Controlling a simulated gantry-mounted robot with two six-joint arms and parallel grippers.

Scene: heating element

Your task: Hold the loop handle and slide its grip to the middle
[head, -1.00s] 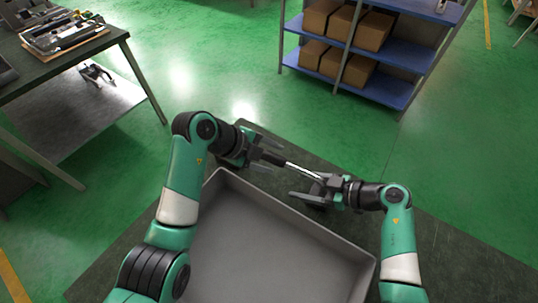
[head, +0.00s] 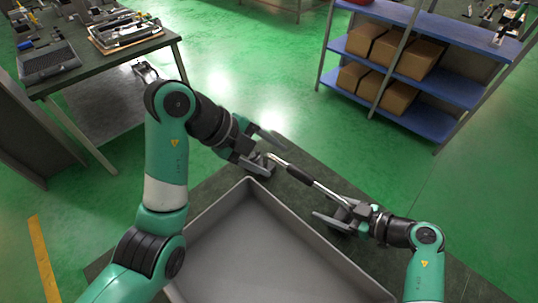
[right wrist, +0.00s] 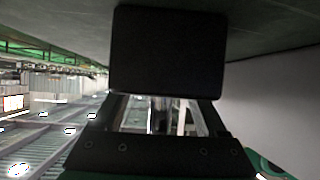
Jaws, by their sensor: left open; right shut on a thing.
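The loop handle is a thin rod with a black grip (head: 298,174) toward its upper-left end and a bare metal shaft (head: 327,192) toward the lower right. A short light tip sticks out beyond the black grip. My left gripper (head: 266,152) is open, its fingers spread near that tip; I cannot tell whether they touch it. My right gripper (head: 343,214) is shut on the lower-right end of the handle and holds it above the dark table. The handle's held end is hidden by the gripper. In the right wrist view, dark gripper parts hide most of the handle.
A large grey tray (head: 217,213) lies on the dark table below and in front of both grippers. A shelf (head: 450,83) with brown boxes stands behind at the right. Another table (head: 155,45) with tools stands at the upper left, clear of the arms.

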